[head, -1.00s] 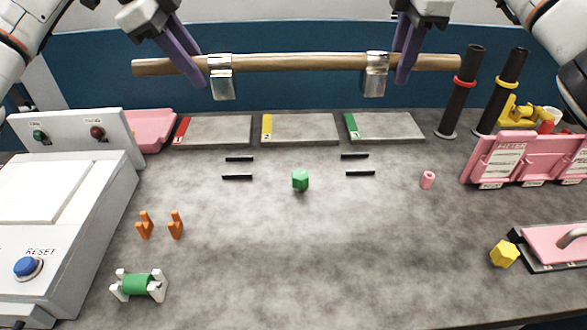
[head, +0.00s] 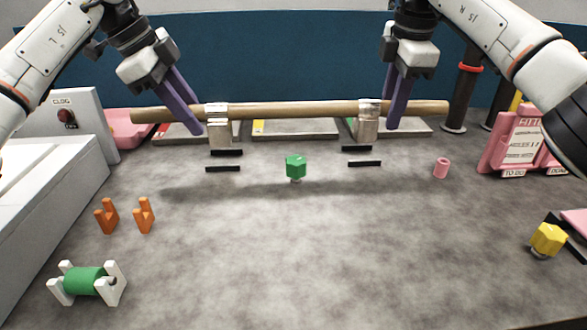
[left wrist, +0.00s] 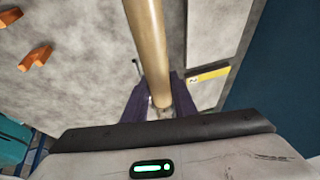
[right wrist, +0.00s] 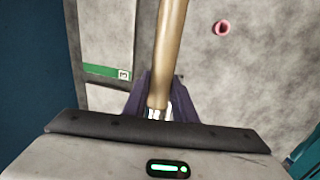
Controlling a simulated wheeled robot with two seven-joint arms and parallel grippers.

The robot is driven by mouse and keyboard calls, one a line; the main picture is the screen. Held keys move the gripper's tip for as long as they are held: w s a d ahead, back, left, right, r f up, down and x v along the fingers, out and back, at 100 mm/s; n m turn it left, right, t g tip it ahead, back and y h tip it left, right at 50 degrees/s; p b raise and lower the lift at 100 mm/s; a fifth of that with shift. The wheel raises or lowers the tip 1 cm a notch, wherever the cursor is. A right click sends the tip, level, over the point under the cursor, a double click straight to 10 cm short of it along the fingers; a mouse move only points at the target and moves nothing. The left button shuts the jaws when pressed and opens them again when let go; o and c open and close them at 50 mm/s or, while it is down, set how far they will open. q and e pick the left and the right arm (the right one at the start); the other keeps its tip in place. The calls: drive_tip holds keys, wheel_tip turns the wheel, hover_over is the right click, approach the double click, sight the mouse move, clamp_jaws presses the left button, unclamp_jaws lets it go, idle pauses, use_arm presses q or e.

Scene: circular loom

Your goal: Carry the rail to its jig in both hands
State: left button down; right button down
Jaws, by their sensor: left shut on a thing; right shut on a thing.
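The rail (head: 290,109) is a long wooden rod with two metal brackets, the left bracket (head: 218,126) and the right bracket (head: 367,121). It hangs level above the table's far part. My left gripper (head: 196,128) is shut on the rail just left of the left bracket. My right gripper (head: 393,125) is shut on it just right of the right bracket. The rail also shows between the fingers in the left wrist view (left wrist: 149,50) and the right wrist view (right wrist: 167,55). The jig is not clearly identifiable; black strips (head: 223,169) lie on the table below the brackets.
A green block (head: 295,167) stands between the strips. Grey numbered plates (head: 310,130) lie behind the rail. Orange forks (head: 107,216), a green spool on white stands (head: 84,281), a pink ring (head: 441,168) and a yellow block (head: 547,239) stand around. The front middle is clear.

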idle(0.4)
